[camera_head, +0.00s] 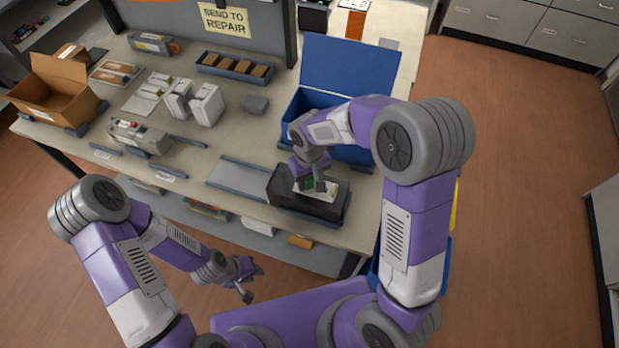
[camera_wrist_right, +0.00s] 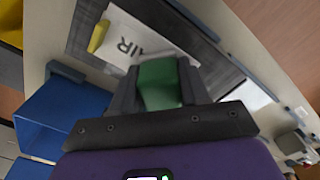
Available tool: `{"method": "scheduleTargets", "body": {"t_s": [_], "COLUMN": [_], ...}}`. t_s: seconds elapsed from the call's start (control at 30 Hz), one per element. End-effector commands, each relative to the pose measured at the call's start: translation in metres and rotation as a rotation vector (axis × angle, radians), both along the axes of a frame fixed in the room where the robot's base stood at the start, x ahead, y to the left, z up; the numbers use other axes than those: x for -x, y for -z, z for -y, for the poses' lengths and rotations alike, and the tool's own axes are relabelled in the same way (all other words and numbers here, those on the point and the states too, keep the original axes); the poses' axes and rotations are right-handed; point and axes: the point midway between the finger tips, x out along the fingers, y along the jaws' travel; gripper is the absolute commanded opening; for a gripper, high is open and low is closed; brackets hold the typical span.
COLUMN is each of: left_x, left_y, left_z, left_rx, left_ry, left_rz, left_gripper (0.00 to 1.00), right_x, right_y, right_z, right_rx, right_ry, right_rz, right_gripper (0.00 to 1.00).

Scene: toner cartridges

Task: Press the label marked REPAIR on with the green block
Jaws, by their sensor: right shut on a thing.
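A white label (camera_wrist_right: 135,40) with the letters "AIR" visible lies on top of a dark toner cartridge (camera_wrist_right: 190,22). One end of the label has a yellow tab (camera_wrist_right: 98,36). In the head view the label (camera_head: 329,191) shows partly beneath my right gripper, on the black cartridge (camera_head: 287,188). My right gripper (camera_wrist_right: 158,88) is shut on the green block (camera_wrist_right: 159,84) over the label's edge. I cannot tell whether the block touches the label. My left gripper (camera_head: 252,283) is open and empty, low in front of the table.
An open blue bin (camera_head: 345,65) stands behind the cartridge. A grey plate (camera_head: 238,174) is left of it. White boxes (camera_head: 206,104), a dark tray (camera_head: 236,67) and a cardboard box (camera_head: 55,90) stand further back and left. A "SEND TO REPAIR" sign (camera_head: 226,20) hangs at the back.

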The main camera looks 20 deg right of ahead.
Motion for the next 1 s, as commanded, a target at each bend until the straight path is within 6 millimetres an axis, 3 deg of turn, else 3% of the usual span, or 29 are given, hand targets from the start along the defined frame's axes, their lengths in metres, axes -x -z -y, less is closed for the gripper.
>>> {"method": "scheduleTargets", "body": {"t_s": [0.27,1.0], "left_x": [0.0,0.0], "left_y": [-0.005,-0.053], "left_z": [0.0,0.0], "left_rx": [0.0,0.0], "left_ry": [0.0,0.0], "left_rz": [0.0,0.0], "left_gripper": [0.3,0.3], "right_x": [0.002,0.0], "right_y": [-0.004,-0.066], "right_z": [0.001,0.0], "right_rx": [0.002,0.0], "right_ry": [0.0,0.0], "right_rz": [-0.006,-0.001], "right_gripper": [0.2,0.2]}}
